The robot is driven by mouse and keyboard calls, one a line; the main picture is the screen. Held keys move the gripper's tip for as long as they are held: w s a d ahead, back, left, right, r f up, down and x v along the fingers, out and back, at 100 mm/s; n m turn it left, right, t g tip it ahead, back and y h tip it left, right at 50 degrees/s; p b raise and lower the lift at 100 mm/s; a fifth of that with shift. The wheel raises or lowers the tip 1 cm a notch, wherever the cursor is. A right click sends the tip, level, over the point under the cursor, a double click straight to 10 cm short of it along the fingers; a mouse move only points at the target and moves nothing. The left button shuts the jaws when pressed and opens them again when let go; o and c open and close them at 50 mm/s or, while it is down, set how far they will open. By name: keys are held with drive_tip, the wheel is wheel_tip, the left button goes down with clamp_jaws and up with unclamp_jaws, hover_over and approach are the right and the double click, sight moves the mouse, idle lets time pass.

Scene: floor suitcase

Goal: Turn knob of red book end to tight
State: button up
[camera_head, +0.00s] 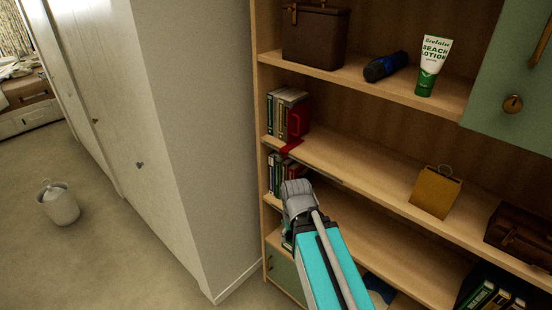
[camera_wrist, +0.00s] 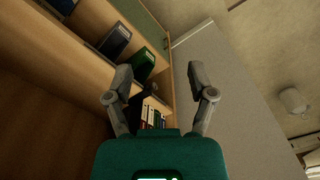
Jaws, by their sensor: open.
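The red book end (camera_head: 298,121) stands upright on the middle shelf in the head view, against the right side of a row of books (camera_head: 281,112). Its flat red foot (camera_head: 291,146) lies at the shelf's front edge. I cannot make out its knob. My gripper (camera_head: 296,186) is below and in front of it, near the lower row of books, apart from the book end. In the wrist view my gripper (camera_wrist: 161,86) has its two fingers spread with nothing held between them. I cannot pick out the red book end in the wrist view.
The middle shelf (camera_head: 360,171) is bare between the book end and a yellow box-like object (camera_head: 436,192). A white wall (camera_head: 195,120) borders the bookcase on the left. Above stand a brown case (camera_head: 316,36), a dark blue item (camera_head: 386,66) and a lotion tube (camera_head: 430,65).

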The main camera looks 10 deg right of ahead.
drive_tip(key=n+t+h+b, duration=1.05)
drive_tip(key=n+h, duration=0.35)
drive_tip(key=n, duration=1.1)
approach(277, 158)
drive_tip(key=v, duration=0.3)
drive_tip(key=shift+a+f, duration=0.1)
drive_tip(key=shift+f, duration=0.2)
drive_tip(key=shift+h+p, duration=0.3)
drive_tip(key=shift+x, duration=6.9)
